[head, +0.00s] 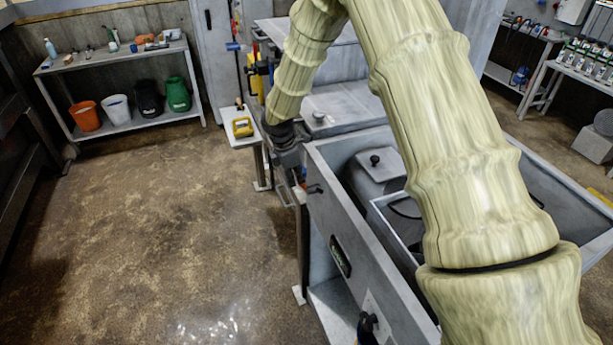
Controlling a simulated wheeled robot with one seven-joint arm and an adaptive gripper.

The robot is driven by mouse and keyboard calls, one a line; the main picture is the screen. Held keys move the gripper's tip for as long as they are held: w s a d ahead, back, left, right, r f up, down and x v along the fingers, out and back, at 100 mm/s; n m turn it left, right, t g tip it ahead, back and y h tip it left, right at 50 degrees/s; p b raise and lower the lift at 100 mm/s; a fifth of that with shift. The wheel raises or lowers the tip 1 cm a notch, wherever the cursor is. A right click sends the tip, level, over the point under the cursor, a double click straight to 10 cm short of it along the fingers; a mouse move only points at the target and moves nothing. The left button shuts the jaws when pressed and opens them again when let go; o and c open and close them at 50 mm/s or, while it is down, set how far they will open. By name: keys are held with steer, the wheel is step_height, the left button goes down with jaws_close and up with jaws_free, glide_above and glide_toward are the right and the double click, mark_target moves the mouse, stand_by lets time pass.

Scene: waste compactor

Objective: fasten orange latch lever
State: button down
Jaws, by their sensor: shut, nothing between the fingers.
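My arm reaches across the grey metal compactor (335,225) from the right and bends down at its far left corner. My gripper (293,176) is shut and empty beside that corner, with its tips small and partly lost against the machine's edge. I cannot clearly make out the orange latch lever; it may be hidden behind my gripper or arm. A small black knob (314,188) sits on the compactor close to the right of my gripper. My arm hides much of the compactor's right side.
A small side table (254,155) with a yellow object (242,127) stands just left of my gripper. A shelf (135,123) with several buckets is at the back left. A dark handle (367,327) juts from the compactor's front. The floor at left is clear.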

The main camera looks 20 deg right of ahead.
steer(key=shift+s+a+f+b, duration=0.1)
steer(key=shift+s+f+b, duration=0.25)
steer(key=shift+f, duration=0.7)
steer(key=shift+s+f+b, duration=0.2)
steer(key=shift+s+f, duration=0.1)
steer(key=shift+f, duration=0.8)
steer(key=w+a+r+b, duration=0.1)
steer(key=w+r, duration=0.2)
steer(key=w, duration=0.3)
steer(key=w+r+b, duration=0.1)
steer(key=w+r, duration=0.2)
steer(key=w, duration=0.3)
steer(key=shift+w+a+b, duration=0.2)
steer(key=shift+a+b, duration=0.1)
steer(key=shift+a, duration=0.1)
steer(key=shift+r, duration=0.1)
steer(key=shift+r, duration=0.15)
